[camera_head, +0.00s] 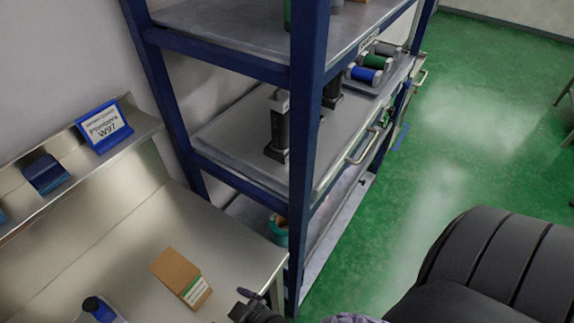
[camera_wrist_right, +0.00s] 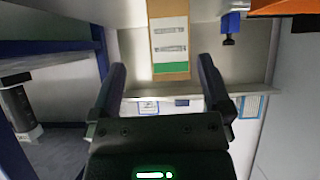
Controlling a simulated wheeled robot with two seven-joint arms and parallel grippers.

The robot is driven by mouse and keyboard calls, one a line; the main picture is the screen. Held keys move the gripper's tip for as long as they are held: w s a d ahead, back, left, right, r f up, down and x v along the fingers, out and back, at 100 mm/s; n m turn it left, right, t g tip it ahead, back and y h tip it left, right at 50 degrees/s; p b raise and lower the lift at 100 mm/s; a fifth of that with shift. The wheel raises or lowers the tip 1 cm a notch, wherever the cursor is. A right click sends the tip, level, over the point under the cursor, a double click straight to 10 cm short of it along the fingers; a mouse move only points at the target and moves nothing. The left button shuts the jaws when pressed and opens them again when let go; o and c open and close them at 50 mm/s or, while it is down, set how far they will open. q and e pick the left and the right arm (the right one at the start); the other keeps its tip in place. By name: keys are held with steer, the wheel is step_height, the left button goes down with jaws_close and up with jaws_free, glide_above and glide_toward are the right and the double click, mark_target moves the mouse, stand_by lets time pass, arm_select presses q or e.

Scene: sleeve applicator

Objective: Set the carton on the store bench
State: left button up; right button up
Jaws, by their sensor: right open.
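The carton (camera_head: 182,277) is a small brown box with a white and green label, on the metal bench (camera_head: 225,240) near its right end. It also shows in the right wrist view (camera_wrist_right: 169,25), label facing my camera. My right gripper (camera_wrist_right: 162,65) is open and empty, its two fingers spread with the carton ahead, between and beyond the tips. In the head view only a dark part of the right gripper (camera_head: 250,299) shows, at the bench's right edge, right of the carton and apart from it. My left gripper is not in view.
A blue rack (camera_head: 308,130) with metal shelves stands close to the bench's right end, holding a black device (camera_head: 277,130) and coloured rolls (camera_head: 366,73). A labelled sign (camera_head: 104,126) sits on the back ledge. Green floor lies right.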

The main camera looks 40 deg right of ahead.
steer(key=s+d+f+g+h, duration=0.1)
steer(key=s+d+f+g, duration=0.25)
steer(key=f, duration=0.35)
steer(key=s+d+f+g+h, duration=0.1)
steer(key=s+d+f+g, duration=0.15)
steer(key=s+f, duration=0.4)
steer(key=s+d+f+g, duration=0.1)
steer(key=s+d+f, duration=0.1)
steer(key=s+f, duration=0.2)
steer(key=s+d+f+m+g+h, duration=0.1)
steer(key=s+d+f+g, duration=0.1)
steer(key=s, duration=0.5)
steer(key=shift+s+d+f+m+g, duration=0.2)
steer(key=shift+d+f+m+g, duration=0.1)
steer(key=shift+d+f, duration=0.55)
